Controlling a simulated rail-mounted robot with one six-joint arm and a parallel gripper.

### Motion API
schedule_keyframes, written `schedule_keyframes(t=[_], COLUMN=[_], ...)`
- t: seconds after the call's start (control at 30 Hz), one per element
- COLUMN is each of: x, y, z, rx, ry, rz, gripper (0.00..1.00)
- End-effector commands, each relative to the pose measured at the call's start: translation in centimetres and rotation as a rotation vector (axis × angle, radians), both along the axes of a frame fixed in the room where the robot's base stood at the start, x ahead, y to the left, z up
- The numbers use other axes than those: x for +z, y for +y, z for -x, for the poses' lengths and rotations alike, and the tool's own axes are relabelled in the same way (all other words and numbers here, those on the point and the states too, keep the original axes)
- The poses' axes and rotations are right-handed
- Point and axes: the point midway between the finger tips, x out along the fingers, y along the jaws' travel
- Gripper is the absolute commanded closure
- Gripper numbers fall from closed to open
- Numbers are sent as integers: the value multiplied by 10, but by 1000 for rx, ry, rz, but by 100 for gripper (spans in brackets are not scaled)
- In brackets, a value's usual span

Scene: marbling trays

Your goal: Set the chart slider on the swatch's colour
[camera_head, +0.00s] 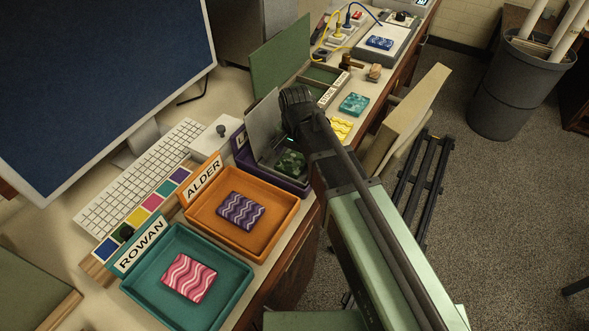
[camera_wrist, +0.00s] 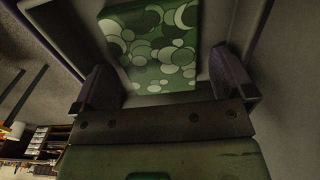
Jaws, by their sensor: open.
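The colour chart (camera_head: 159,197) is a strip of coloured squares in front of the keyboard: blue, green, yellow, pink, teal and purple. Its dark slider knob (camera_head: 126,232) stands near the green and yellow squares. A green swatch with pale circles (camera_head: 291,163) lies in the purple tray (camera_head: 244,158); it fills the upper middle of the wrist view (camera_wrist: 150,45). My gripper (camera_wrist: 166,82) is open over that tray, with one finger on each side of the swatch's near end. No grip on it shows. In the head view my arm hides part of the gripper and tray.
A purple wavy block (camera_head: 240,211) lies in the orange ALDER tray (camera_head: 272,233), a pink one (camera_head: 189,277) in the teal ROWAN tray (camera_head: 222,307). A yellow block (camera_head: 340,129) and a teal block (camera_head: 354,104) lie farther back.

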Motion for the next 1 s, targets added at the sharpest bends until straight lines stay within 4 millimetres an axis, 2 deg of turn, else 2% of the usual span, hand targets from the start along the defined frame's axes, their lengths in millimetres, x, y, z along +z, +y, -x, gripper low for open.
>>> schedule_keyframes(t=[0.03, 0.23, 0.5, 0.6, 0.83, 1.0], x=[-12, -8, -8, -8, -6, 7], y=[0, 0, 0, 0, 0, 0], z=[0, 0, 0, 0, 0, 0], rx=[0, 0, 0, 0, 0, 0], ry=[0, 0, 0, 0, 0, 0], rz=[0, 0, 0, 0, 0, 0], gripper=[0, 0, 40, 52, 52, 52])
